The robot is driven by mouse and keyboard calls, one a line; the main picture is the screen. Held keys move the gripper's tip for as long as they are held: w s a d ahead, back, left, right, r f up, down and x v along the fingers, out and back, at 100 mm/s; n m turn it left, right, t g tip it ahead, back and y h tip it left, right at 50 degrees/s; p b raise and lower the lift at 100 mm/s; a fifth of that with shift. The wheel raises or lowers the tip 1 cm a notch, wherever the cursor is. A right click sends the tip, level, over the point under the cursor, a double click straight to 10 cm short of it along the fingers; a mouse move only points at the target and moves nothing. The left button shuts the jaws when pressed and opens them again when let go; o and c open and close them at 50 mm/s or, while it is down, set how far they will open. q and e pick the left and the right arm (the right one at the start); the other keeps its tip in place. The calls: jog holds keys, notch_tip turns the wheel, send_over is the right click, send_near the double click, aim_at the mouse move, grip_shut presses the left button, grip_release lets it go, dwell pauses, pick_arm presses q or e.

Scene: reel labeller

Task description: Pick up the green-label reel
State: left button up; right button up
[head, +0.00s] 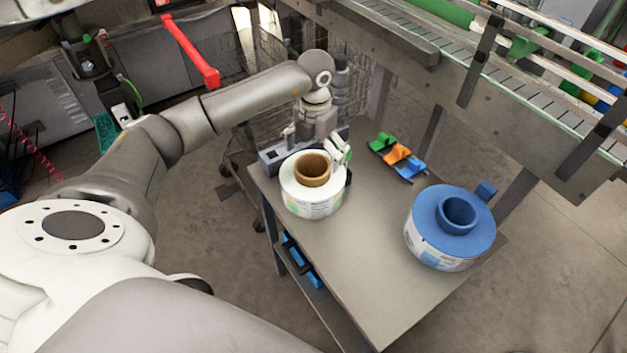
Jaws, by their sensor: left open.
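The green-label reel (312,200) is a white roll with a brown core and a pale, greenish printed label on its side. It sits upright on the grey table (345,265), near its left edge. My left gripper (317,146) is open just behind the reel, with one finger by its back right side. The reel hides part of the gripper, so I cannot tell whether they touch. My right gripper is not in view.
A blue reel (452,228) with a blue-and-white label stands at the table's right side. Green, orange and blue parts (398,156) lie at the back. A grey device (274,158) sits behind the white reel. A conveyor (500,75) runs above the back right. The table's front is clear.

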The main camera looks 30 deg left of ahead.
aim_at(314, 164)
pick_arm(q)
jog(key=f, duration=0.1)
jog(key=f+p, duration=0.1)
jog(key=f, duration=0.1)
jog(key=shift+s+a+f, duration=0.15)
jog(key=shift+s+f, duration=0.05)
jog(key=shift+f, duration=0.5)
jog(key=c, duration=1.9)
jog(key=shift+w+r+p, duration=0.1)
jog(key=shift+w+p, duration=0.05)
jog(key=shift+p, duration=0.15)
jog(key=shift+c, duration=0.6)
